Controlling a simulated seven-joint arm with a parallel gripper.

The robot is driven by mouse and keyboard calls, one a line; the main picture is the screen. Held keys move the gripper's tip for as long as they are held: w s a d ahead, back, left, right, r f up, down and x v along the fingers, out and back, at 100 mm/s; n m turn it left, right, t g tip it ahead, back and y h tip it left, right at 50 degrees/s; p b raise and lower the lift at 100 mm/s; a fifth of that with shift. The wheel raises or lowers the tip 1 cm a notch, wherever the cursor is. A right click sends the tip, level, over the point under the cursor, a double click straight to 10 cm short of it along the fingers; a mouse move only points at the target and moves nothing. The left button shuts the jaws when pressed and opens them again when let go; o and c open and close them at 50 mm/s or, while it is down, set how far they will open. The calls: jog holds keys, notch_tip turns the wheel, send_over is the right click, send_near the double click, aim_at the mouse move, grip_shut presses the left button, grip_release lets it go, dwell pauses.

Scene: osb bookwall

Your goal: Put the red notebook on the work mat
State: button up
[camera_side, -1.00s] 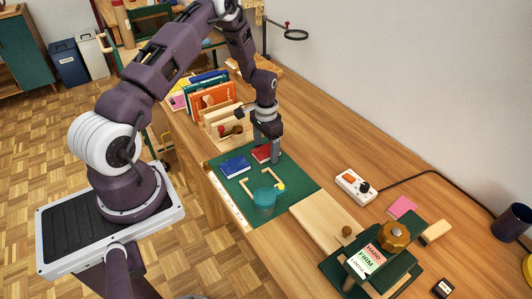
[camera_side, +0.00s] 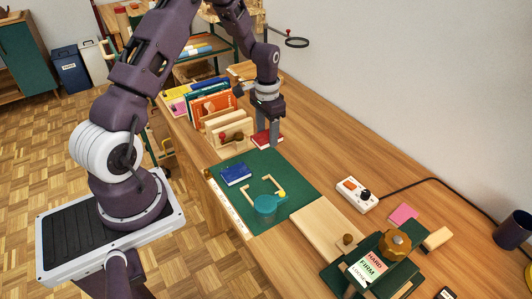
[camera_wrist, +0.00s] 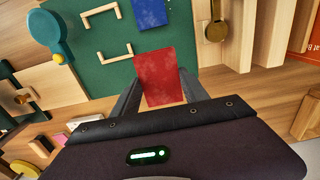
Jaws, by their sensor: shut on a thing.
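The red notebook (camera_side: 262,140) is between the fingers of my gripper (camera_side: 268,142), which is shut on it. In the wrist view the red notebook (camera_wrist: 160,78) lies flat between my two fingers, with its upper edge overlapping the green work mat (camera_wrist: 105,78) and its lower part over bare wood. In the side view the notebook is at the far edge of the work mat (camera_side: 285,168). I cannot tell how high it is above the surface.
On the mat are a blue notebook (camera_side: 235,174), two light wooden corner pieces and a teal round object (camera_side: 265,207). A wooden book rack (camera_side: 215,118) with several books stands behind. A board (camera_side: 322,228) and a white switch box (camera_side: 356,194) are to the right.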

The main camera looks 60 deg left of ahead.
send_near(262, 191)
notch_tip(262, 191, down, 6)
jog(key=shift+f, duration=0.2)
jog(key=shift+f, duration=0.15)
jog(key=o, duration=1.4)
jog(key=shift+c, duration=0.2)
